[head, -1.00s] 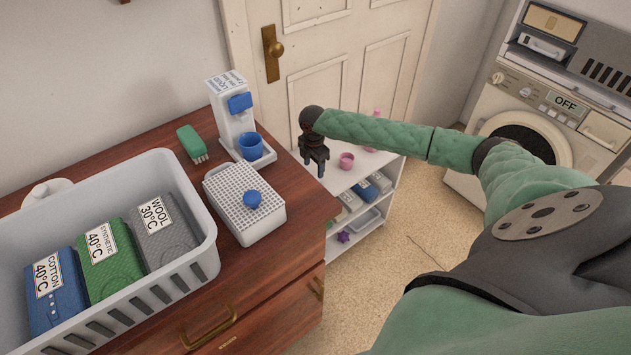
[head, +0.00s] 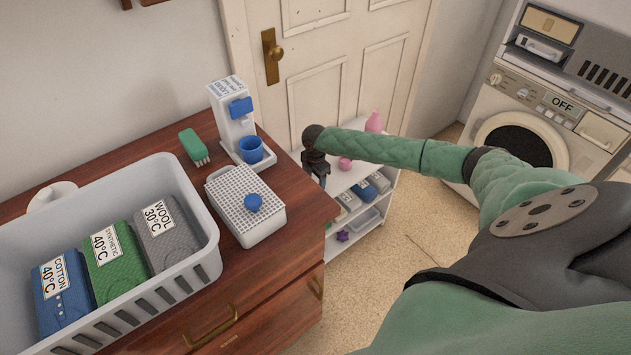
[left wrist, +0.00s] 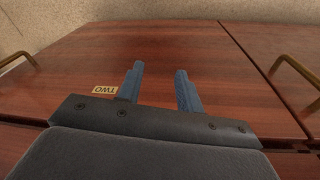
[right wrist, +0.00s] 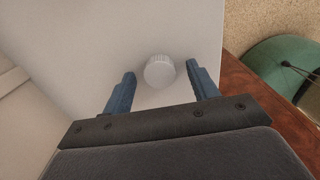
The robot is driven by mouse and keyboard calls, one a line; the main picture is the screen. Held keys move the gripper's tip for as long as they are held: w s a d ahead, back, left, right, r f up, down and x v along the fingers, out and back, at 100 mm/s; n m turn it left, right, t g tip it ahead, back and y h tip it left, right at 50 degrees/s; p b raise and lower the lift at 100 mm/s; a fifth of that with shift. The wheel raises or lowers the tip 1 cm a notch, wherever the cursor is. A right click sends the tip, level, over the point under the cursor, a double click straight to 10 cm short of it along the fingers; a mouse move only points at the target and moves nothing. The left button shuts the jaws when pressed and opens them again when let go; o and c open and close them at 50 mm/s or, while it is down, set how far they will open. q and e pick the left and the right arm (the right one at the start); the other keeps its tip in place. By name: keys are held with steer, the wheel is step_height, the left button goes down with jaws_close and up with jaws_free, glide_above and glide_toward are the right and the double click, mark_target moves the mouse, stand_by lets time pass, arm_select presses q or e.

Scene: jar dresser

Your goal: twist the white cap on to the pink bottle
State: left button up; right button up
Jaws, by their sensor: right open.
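The white cap (right wrist: 159,71) is a small round ribbed piece on a white surface in the right wrist view. My right gripper (right wrist: 161,70) is open, and the cap appears between its fingertips with a gap on both sides; I cannot tell how far above it they are. In the head view, my right gripper (head: 317,178) is over the left end of the white shelf unit, and the cap is hidden. The pink bottle (head: 374,122) stands at the back of that shelf, behind my right arm. My left gripper (left wrist: 160,84) is open and empty before a brown drawer front.

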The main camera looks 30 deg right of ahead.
steer(key=shift+f, duration=0.2)
steer(key=c, duration=1)
steer(key=shift+c, duration=0.2)
steer(key=shift+r, duration=0.1)
